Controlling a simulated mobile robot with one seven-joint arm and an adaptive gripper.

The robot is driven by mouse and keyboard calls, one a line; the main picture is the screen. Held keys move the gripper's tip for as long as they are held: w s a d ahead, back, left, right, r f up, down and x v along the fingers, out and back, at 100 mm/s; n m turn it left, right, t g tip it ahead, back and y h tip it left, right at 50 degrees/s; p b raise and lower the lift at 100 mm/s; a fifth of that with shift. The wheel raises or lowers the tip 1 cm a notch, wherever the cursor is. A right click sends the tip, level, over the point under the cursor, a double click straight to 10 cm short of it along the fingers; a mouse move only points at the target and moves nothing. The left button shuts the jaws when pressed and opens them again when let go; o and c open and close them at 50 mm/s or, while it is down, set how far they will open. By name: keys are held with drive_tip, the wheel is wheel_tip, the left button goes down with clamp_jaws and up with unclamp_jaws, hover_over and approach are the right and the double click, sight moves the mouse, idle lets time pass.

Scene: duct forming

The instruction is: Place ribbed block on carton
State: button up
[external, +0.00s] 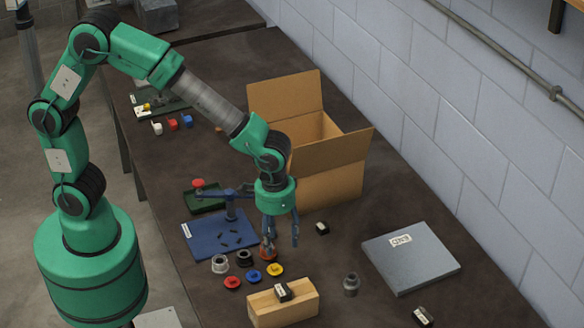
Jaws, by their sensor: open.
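The open cardboard carton (335,188) stands at the back of the table, flaps raised. Small dark blocks with pale labels lie in three places: one (322,228) on the table in front of the carton, one (283,291) on top of a tan oblong block (300,308), and one (422,316) at the lower right. They are too small to tell which is ribbed. My gripper (283,243) is open and points down, left of the block near the carton. I see nothing held between its fingers. An orange-red item (268,252) shows by its left fingertip; I cannot tell if they touch.
A grey slab (410,258) lies at the right. A blue mat (216,238) with small dark parts lies at the left. Coloured knobs (254,275) and dark fittings (351,284) stand near the front. A wall runs along the right; bare table lies around the slab.

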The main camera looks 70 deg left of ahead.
drive_tip(key=s+a+r+t, duration=0.1)
drive_tip(key=s+a+r, duration=0.1)
drive_tip(key=a+r, duration=0.65)
drive_tip(key=s+a+r+t, duration=0.1)
drive_tip(key=s+a+r, duration=0.1)
drive_tip(key=a+r, duration=0.6)
drive_tip(key=s+a+r+t, duration=0.1)
drive_tip(key=s+a+r, duration=0.1)
drive_tip(key=s+a, duration=0.5)
drive_tip(key=s+a+r+t, duration=0.2)
drive_tip(key=s+a+r, duration=0.1)
drive_tip(key=s+a, duration=0.4)
drive_tip(key=shift+s+a, duration=0.25)
drive_tip(key=shift+a, duration=0.55)
wheel_tip(320, 180, down, 4)
drive_tip(key=b, duration=0.3)
drive_tip(key=shift+r+b, duration=0.2)
drive_tip(key=shift+b, duration=0.15)
